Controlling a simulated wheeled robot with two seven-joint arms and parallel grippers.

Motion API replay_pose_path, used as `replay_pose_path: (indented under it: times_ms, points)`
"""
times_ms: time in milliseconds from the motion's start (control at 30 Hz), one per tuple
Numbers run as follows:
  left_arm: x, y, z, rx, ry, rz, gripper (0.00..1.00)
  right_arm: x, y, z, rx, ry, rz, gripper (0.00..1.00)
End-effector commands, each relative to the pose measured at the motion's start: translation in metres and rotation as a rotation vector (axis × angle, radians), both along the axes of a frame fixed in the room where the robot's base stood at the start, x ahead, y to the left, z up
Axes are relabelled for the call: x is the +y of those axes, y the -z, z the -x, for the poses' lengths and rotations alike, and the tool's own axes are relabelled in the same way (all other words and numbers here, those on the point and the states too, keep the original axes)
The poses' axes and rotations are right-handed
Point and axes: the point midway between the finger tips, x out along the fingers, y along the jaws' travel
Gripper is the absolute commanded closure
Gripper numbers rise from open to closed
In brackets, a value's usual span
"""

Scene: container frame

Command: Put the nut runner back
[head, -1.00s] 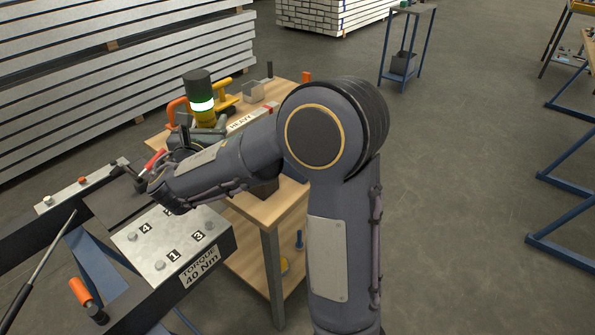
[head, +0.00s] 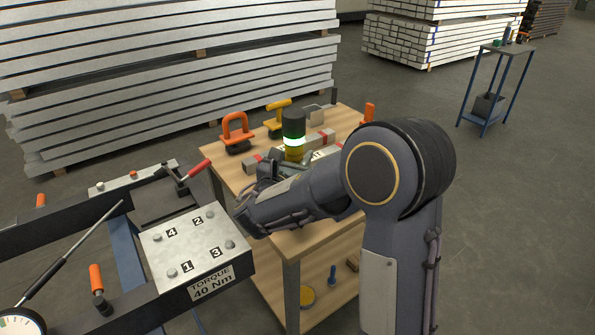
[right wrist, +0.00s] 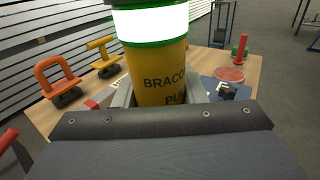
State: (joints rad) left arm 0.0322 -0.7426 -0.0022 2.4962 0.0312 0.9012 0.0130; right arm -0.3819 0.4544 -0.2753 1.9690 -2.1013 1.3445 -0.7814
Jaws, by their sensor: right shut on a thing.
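The nut runner (head: 293,135) is upright, with a dark top, a lit white-green ring and a yellow lower body. In the right wrist view its yellow body (right wrist: 158,75) carries black lettering, partly cut off. My right gripper (right wrist: 157,98) is shut on it, with grey jaws at both sides of the body. In the head view my forearm hides most of the gripper and the tool's lower end. The tool is over the wooden bench (head: 292,243); I cannot tell if it touches the top. My left gripper is out of view.
An orange-handled cup (head: 235,130) and a yellow-handled one (head: 277,118) stand at the bench's back left. A numbered steel plate (head: 195,245) with bolts, marked 40 Nm, is on a dark frame left of the bench. A red-handled clamp (head: 190,172) rises near it.

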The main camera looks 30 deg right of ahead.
Motion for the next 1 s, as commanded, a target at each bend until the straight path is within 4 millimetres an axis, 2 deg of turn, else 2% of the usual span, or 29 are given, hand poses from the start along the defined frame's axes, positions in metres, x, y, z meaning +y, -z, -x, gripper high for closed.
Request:
replay_pose_path:
  times_ms: [233,667,700,833,1000]
  points:
    - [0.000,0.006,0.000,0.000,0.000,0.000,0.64,0.000,0.030,0.000,0.000,0.001,0.004,1.00]
    - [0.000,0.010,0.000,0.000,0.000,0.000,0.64,0.000,0.036,0.000,-0.004,0.000,0.002,1.00]
    - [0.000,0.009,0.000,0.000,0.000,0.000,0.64,0.000,0.037,0.000,0.001,0.000,0.000,0.59]
    - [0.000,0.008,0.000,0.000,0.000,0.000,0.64,0.000,0.037,0.000,0.001,0.000,0.000,0.42]
    - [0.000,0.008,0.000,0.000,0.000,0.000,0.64,0.000,0.037,0.000,0.001,0.000,0.000,0.41]
